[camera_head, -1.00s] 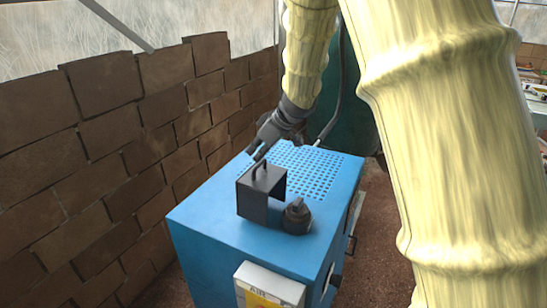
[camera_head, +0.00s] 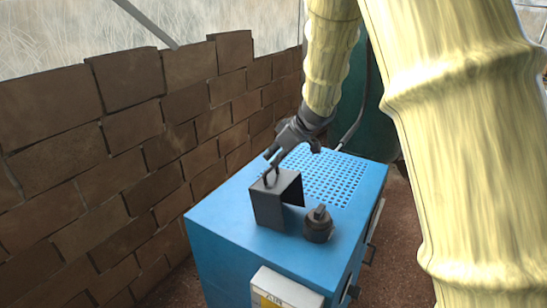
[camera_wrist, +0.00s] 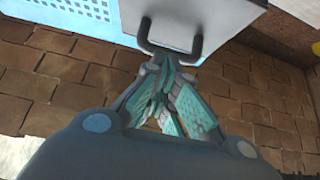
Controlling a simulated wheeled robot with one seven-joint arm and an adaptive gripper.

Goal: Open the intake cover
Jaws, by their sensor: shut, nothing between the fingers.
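The intake cover (camera_head: 267,208) is a dark, box-like hood on top of the blue machine (camera_head: 240,235), toward its left front. Its right side looks open. A thin dark loop handle (camera_head: 271,177) stands on its top. In the wrist view the cover (camera_wrist: 180,14) is a grey panel with a dark U-shaped handle (camera_wrist: 197,46). My gripper (camera_head: 271,160) is at the handle, above the cover. In the wrist view the gripper (camera_wrist: 168,66) has its fingertips together between the handle's two ends, holding nothing. I cannot tell whether they touch the handle.
A dark round cap (camera_head: 318,226) stands right of the cover. A perforated blue grille (camera_head: 330,175) lies behind it. A brick wall (camera_head: 120,180) runs along the left. A light box (camera_head: 285,290) is on the machine's front.

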